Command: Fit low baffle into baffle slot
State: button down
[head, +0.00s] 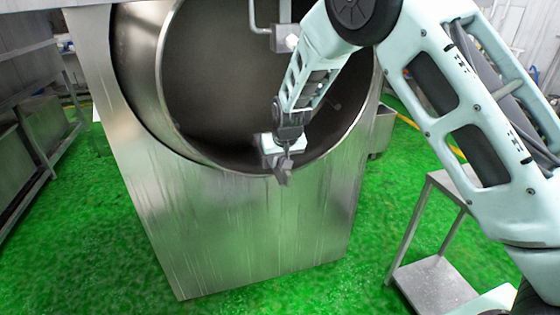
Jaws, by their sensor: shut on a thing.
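A large steel drum (215,80) lies open towards me, with a dark, round interior. My gripper (282,160) is at the lower right of the drum's mouth, in front of its lower rim. It is shut on a small grey metal piece, which I take to be the low baffle (284,176). The fingers and wrist hide much of this piece. I cannot make out the baffle slot, and cannot tell whether the piece touches the drum.
A bent metal bar with a pale block (284,38) hangs at the top of the drum's mouth, close to my arm. The drum's flat steel front (240,230) reaches down to the green floor (375,265). A steel trolley (435,285) stands at the right, steel benches (40,130) at the left.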

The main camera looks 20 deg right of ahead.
jog(key=shift+w, duration=1.7)
jog(key=shift+w+r+p, duration=0.2)
jog(key=shift+w+p, duration=0.1)
jog(key=shift+w, duration=1)
jog(key=c, duration=1.3)
grip_release()
jog(key=shift+w, duration=0.15)
